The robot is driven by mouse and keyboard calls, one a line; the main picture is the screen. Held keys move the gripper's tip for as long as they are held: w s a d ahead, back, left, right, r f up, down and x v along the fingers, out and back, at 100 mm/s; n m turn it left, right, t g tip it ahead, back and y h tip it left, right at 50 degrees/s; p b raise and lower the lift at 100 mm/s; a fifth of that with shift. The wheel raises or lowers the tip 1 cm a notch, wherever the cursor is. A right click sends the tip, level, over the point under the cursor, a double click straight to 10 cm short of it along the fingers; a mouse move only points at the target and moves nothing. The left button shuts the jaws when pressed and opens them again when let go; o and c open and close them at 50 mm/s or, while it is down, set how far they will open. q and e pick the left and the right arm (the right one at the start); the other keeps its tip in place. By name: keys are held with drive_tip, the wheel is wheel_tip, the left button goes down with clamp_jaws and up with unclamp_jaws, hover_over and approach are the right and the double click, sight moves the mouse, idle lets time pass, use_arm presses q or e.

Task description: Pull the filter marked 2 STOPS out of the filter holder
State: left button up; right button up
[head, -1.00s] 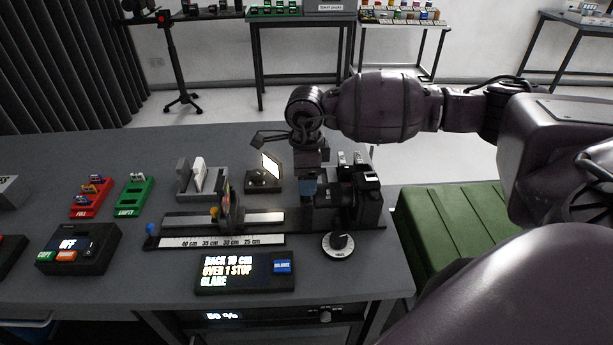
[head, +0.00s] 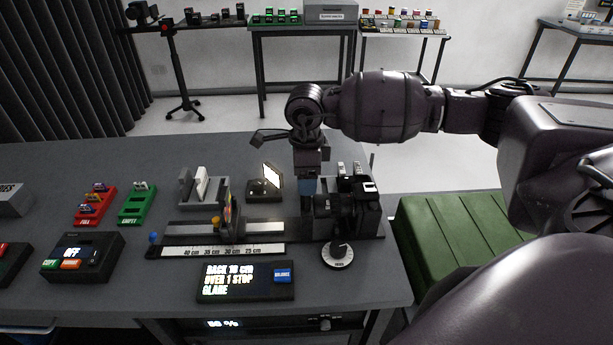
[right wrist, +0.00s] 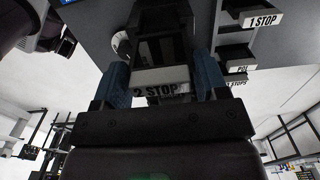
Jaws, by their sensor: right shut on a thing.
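My right gripper (head: 308,186) points down over the front of the black camera (head: 357,208) at the right end of the rail. In the right wrist view its blue fingers (right wrist: 162,78) are shut on the filter marked 2 STOPS (right wrist: 158,91), one on each side of its pale label. A dark structure, apparently the filter holder (right wrist: 160,40), shows just beyond the filter. I cannot tell how deep the filter sits in it. In the head view the gripper hides the filter. My left gripper is not in view.
More labelled filters stand beside it, including 1 STOP (right wrist: 261,21) and POL (right wrist: 243,69). A rail with a scale (head: 215,250), a message screen (head: 245,281) and a dial (head: 338,255) lie near. A lit panel (head: 272,178) stands behind the rail.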

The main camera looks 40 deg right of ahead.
drive_tip(key=shift+r+p, duration=0.45)
drive_tip(key=shift+r, duration=0.55)
